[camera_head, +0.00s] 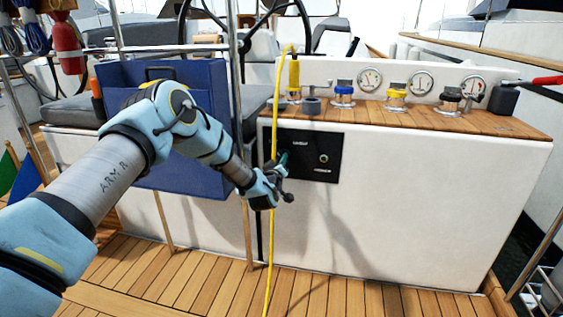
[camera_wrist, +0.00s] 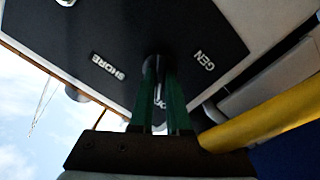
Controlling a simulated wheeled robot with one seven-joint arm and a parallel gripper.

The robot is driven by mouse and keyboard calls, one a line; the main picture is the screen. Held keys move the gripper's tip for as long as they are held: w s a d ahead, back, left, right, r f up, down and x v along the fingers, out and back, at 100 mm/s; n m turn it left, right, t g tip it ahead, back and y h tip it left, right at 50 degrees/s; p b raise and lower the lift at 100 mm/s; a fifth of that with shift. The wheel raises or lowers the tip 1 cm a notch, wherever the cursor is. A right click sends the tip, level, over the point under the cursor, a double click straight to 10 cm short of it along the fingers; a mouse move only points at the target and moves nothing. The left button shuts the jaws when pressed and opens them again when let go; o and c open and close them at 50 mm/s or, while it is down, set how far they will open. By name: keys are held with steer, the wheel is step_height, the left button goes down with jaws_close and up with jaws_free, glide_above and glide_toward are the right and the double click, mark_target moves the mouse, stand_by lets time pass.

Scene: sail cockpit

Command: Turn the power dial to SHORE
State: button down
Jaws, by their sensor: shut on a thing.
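The black power panel (camera_head: 322,170) is set in the white cockpit front, and it fills much of the wrist view (camera_wrist: 110,35). There the labels SHORE (camera_wrist: 108,66) and GEN (camera_wrist: 203,60) lie either side of my fingers. The dark power dial (camera_wrist: 151,66) shows at my fingertips, mostly hidden by them. My gripper (camera_head: 284,160) is at the panel's left part, with its green fingers (camera_wrist: 163,95) shut on the dial. White lettering shows in part between the fingers. I cannot tell exactly where the dial points.
A yellow hose (camera_head: 270,240) hangs close beside my gripper and also crosses the wrist view's right side (camera_wrist: 265,118). Metal rails stand left of the panel near a blue box (camera_head: 120,85). The deck at front right is clear.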

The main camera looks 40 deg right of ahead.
steer(key=shift+s+f+m+b, duration=0.1)
steer(key=shift+m+b, duration=1.05)
steer(key=shift+m, duration=2.9)
steer(key=shift+s+f+m+b, duration=0.1)
steer(key=shift+m+b, duration=1)
steer(key=shift+m, duration=2.95)
steer(key=shift+w, duration=0.1)
steer(key=c, duration=0.9)
jaws_free()
steer(key=shift+d+r, duration=0.1)
steer(key=shift+r, duration=0.05)
steer(key=p+v, duration=0.1)
steer(key=v, duration=1)
